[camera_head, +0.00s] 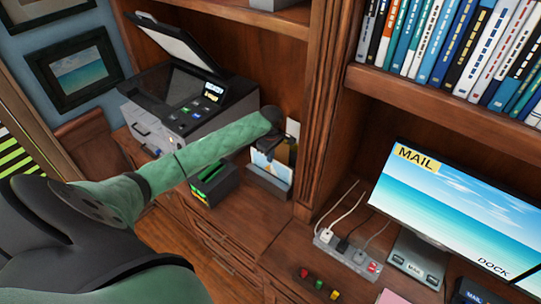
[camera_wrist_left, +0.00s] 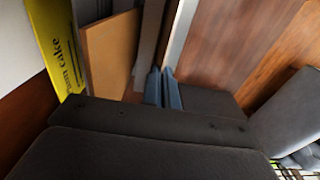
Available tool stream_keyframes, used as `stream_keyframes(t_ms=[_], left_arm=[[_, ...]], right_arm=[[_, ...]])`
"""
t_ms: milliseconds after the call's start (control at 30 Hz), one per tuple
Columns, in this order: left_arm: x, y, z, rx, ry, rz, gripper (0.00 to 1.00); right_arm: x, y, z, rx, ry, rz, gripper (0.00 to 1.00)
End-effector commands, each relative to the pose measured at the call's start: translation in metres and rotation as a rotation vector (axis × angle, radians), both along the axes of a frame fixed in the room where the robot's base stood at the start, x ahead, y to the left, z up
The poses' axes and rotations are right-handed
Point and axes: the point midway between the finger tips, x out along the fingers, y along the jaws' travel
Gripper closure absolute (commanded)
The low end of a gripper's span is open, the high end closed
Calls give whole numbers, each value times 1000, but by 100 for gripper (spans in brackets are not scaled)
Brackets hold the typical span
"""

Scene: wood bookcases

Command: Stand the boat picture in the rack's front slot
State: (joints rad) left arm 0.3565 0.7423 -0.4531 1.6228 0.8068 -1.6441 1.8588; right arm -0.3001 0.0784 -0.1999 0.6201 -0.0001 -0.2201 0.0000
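The boat picture appears to be the pale card with blue (camera_head: 272,168) standing upright at the front of the small grey rack (camera_head: 268,187). Its printed face is too small to make out. My left gripper (camera_head: 264,142) is just above and behind its top edge, and its fingers are partly hidden.
A tan card (camera_wrist_left: 110,55) and a yellow card (camera_wrist_left: 58,45) stand behind in the rack. A printer (camera_head: 185,105) with raised lid and a dark box (camera_head: 214,185) are left of it. A wood post (camera_head: 316,110) rises close on the right.

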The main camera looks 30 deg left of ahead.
Motion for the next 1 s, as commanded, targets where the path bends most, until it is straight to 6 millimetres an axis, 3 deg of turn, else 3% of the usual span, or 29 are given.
stream_keyframes(t_ms=[233, 367, 733, 1000], left_arm=[[0, 0, -5, 0, 1, 0, 100], [0, 0, -5, 1, 1, 0, 73], [0, 0, -2, 0, -1, 0, 73], [1, 0, 33, 1, -3, -1, 73]], right_arm=[[0, 0, 0, 0, 0, 0, 65], [0, -1, 0, -1, 0, 0, 65], [0, -3, -4, -3, 0, 1, 65], [0, -3, -24, -3, 0, 1, 65]])
